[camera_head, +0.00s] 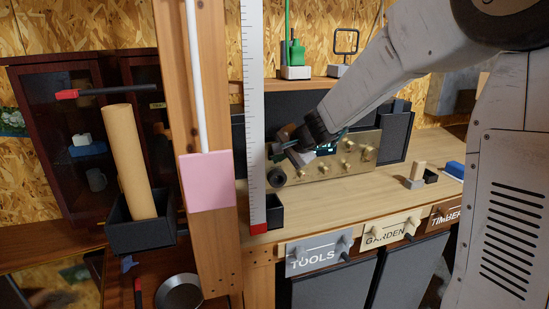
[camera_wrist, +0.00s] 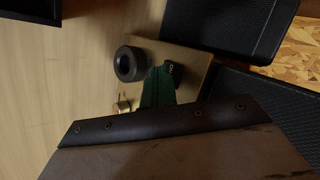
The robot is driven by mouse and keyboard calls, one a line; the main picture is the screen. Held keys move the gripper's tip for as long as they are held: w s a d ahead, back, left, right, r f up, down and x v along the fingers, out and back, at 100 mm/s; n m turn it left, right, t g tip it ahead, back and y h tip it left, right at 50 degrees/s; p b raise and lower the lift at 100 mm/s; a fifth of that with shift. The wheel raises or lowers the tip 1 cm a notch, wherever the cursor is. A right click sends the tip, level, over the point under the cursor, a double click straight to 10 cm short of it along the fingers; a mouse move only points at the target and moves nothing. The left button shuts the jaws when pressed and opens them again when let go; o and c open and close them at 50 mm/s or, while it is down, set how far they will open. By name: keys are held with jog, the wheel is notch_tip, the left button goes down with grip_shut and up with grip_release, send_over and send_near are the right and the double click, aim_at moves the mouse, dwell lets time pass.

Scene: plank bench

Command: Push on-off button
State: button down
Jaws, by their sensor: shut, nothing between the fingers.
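A gold-fronted device (camera_head: 330,172) with several knobs and a small lit display stands on the bench. It also shows in the wrist view (camera_wrist: 201,62), with a large dark round knob (camera_wrist: 130,64) at one end. A small black switch with a white mark (camera_wrist: 174,69), which looks like the on-off button, sits on its face beside the knob. My gripper (camera_head: 286,148) is in front of the device's upper left part. In the wrist view its green-tinted fingers (camera_wrist: 158,88) are shut and empty, with the tips right beside the switch. I cannot tell whether they touch it.
Black speakers (camera_head: 396,136) flank the device. A pink note (camera_head: 207,181) hangs on a wooden post (camera_head: 216,245) left of it, near a white ruler (camera_head: 254,100). Small blocks (camera_head: 416,178) stand at the right. The bench top (camera_head: 345,208) before the device is clear.

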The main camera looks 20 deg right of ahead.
jog(key=shift+s, duration=0.45)
jog(key=s, duration=0.6)
dwell(0.4)
